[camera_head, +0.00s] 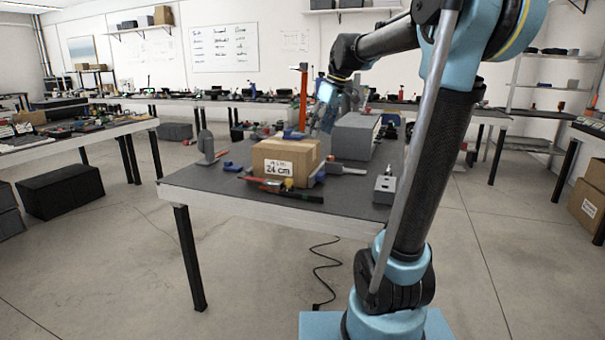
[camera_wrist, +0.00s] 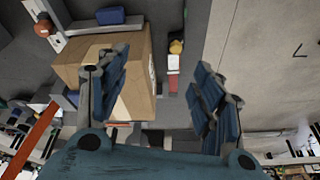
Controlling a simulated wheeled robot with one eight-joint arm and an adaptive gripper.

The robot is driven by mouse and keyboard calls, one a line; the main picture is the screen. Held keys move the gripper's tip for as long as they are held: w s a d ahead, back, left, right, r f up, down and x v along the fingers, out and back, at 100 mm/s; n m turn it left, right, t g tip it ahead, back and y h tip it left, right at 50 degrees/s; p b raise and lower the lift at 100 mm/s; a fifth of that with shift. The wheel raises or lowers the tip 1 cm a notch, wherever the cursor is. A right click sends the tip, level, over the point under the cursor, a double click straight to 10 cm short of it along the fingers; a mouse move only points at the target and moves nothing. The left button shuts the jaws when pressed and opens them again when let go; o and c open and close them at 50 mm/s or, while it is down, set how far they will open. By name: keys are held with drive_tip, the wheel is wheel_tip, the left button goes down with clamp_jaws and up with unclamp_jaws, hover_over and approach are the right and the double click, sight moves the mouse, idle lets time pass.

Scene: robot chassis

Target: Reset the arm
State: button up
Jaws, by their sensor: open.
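My gripper (camera_wrist: 158,90) shows in the wrist view with its two blue-padded fingers spread apart and nothing between them. In the head view my gripper (camera_head: 327,108) hangs above the far part of the table, tilted downward, at the end of my bent arm. A cardboard box labelled 24 cm (camera_head: 286,160) sits on the grey table (camera_head: 215,181). In the wrist view the box (camera_wrist: 140,85) lies below and behind the left finger, which hides part of it. I cannot tell the exact gap between finger and box.
A grey block (camera_head: 353,136) stands behind the box, and a small metal block (camera_head: 385,189) is at the table's right. Red and black tools (camera_head: 280,189) lie before the box. An upright orange bar (camera_head: 303,97) stands behind. The floor in front is open, with a black cable (camera_head: 325,270).

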drive_tip(key=s+d+f+m+h, duration=0.1)
drive_tip(key=s+d+f+m, duration=0.2)
drive_tip(key=s+f, duration=0.6)
drive_tip(key=s+d+f+m+h, duration=0.1)
drive_tip(key=s+d+f+m, duration=0.3)
drive_tip(key=s+f, duration=0.5)
drive_tip(key=s+d+f+m+h, duration=0.1)
drive_tip(key=s+d+f+m, duration=0.2)
drive_tip(key=s+d+f, duration=0.3)
drive_tip(key=s+f, duration=0.3)
drive_tip(key=s, duration=0.2)
drive_tip(key=shift+s+f, duration=0.15)
drive_tip(key=shift+f, duration=0.2)
